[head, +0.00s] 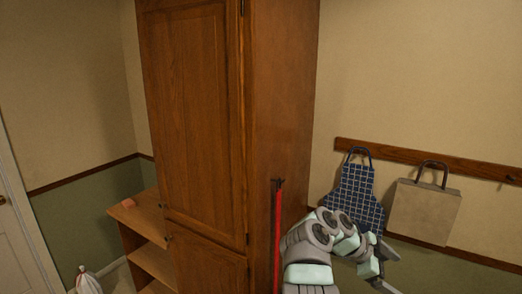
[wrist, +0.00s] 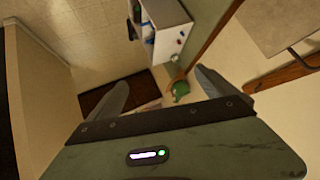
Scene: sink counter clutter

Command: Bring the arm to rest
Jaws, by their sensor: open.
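My gripper (head: 388,270) is at the lower right of the head view, at the end of my bent grey arm. It is in front of the wall with the hanging apron and bag. In the wrist view my gripper (wrist: 161,77) shows two fingers spread wide apart with nothing held between them. Past the fingers lie the floor and a small green thing (wrist: 180,89), too small to name.
A tall wooden cabinet (head: 200,120) stands left of my arm, with a red pole (head: 277,235) by its side. A checked apron (head: 355,195) and a tan bag (head: 424,212) hang on a wall rail. A white unit (wrist: 160,28) shows in the wrist view.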

